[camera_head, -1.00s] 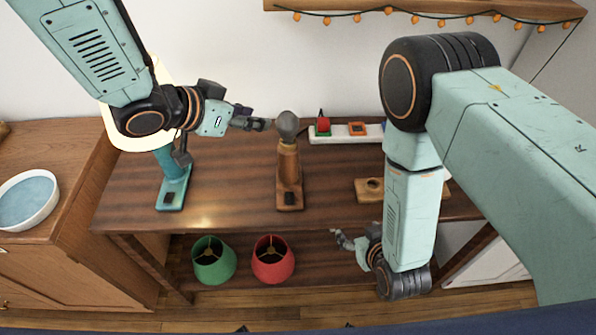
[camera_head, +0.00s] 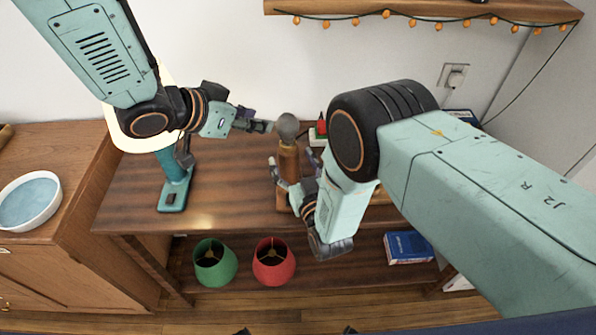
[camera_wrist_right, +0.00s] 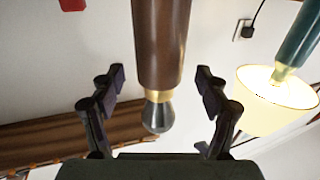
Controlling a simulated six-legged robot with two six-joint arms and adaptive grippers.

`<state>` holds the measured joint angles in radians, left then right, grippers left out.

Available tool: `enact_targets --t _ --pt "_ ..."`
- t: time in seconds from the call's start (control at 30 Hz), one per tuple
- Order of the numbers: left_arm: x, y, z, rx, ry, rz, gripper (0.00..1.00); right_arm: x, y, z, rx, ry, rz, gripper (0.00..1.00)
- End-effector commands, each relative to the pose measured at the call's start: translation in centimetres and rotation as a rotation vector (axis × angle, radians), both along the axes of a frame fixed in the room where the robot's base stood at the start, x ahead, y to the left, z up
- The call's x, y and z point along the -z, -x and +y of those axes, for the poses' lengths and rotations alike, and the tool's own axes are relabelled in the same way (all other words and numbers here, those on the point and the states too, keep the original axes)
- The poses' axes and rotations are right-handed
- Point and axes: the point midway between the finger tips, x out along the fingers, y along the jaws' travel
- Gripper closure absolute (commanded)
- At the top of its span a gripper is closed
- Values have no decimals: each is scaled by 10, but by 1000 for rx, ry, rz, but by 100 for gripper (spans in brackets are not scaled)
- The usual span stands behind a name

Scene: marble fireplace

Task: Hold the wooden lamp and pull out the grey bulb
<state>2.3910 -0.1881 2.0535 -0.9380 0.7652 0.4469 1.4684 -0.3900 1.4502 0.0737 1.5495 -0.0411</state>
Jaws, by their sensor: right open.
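The wooden lamp (camera_head: 289,160) stands upright on the brown table, with the grey bulb (camera_head: 288,126) on top. In the right wrist view, the lamp's post (camera_wrist_right: 161,45) and the bulb (camera_wrist_right: 158,116) appear upside down. My right gripper (camera_head: 284,178) is open at the post; the wrist view shows its fingers (camera_wrist_right: 160,80) apart on either side, with gaps to the wood. My left gripper (camera_head: 262,126) is just left of the bulb, fingertips pointing at it. I cannot tell whether its fingers touch the bulb or how far they are apart. My right arm hides the lamp's base partly.
A teal lamp (camera_head: 175,190) with a lit cream shade (camera_wrist_right: 270,100) stands left on the table. Green (camera_head: 214,264) and red (camera_head: 273,262) shades and a blue box (camera_head: 407,247) are on the lower shelf. A power strip (camera_head: 315,139) lies behind, partly hidden.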

Motion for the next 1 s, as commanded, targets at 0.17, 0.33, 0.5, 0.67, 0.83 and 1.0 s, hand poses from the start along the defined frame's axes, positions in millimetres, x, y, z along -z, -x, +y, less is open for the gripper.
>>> enact_targets --t 0.17,0.33,0.5,0.67,0.83,1.0 --pt "0 0 0 0 0 0 62 0 -18 6 0 -1 -1 25" --pt "0 0 0 0 0 0 62 0 -25 8 0 0 1 25" --pt "0 0 0 0 0 0 62 0 -26 8 0 1 2 25" --pt "0 0 0 0 0 0 62 0 -26 8 0 1 2 32" --pt "0 0 0 0 0 0 62 0 -25 8 0 1 2 46" --pt "0 0 0 0 0 0 62 0 -25 8 0 1 2 61"
